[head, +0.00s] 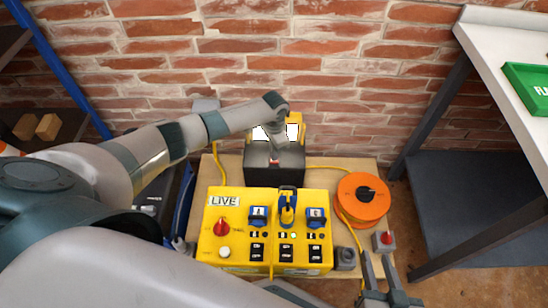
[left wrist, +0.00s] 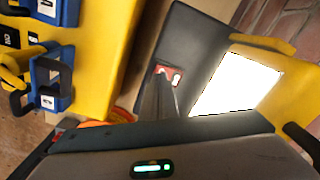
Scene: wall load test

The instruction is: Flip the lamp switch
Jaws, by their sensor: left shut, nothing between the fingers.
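The lamp (head: 290,163) is a dark box with a yellow frame and bright white panels, standing against the brick wall behind the yellow panel box. In the left wrist view its white panel (left wrist: 236,85) glows beside the dark housing. A small red switch (left wrist: 168,74) with white marks sits on that housing. My left gripper (head: 274,150) is over the lamp, pointing down. In the left wrist view its shut, empty fingertips (left wrist: 163,76) are at the red switch and partly cover it; I cannot tell whether they touch. My right gripper (head: 380,262) is open at the lower right.
The yellow panel box (head: 213,252) with a red knob, blue-covered sockets and a "LIVE" label stands in front of the lamp. An orange cable reel (head: 351,208) and a red-button box (head: 383,241) are to its right. A white-topped bench (head: 505,55) stands right.

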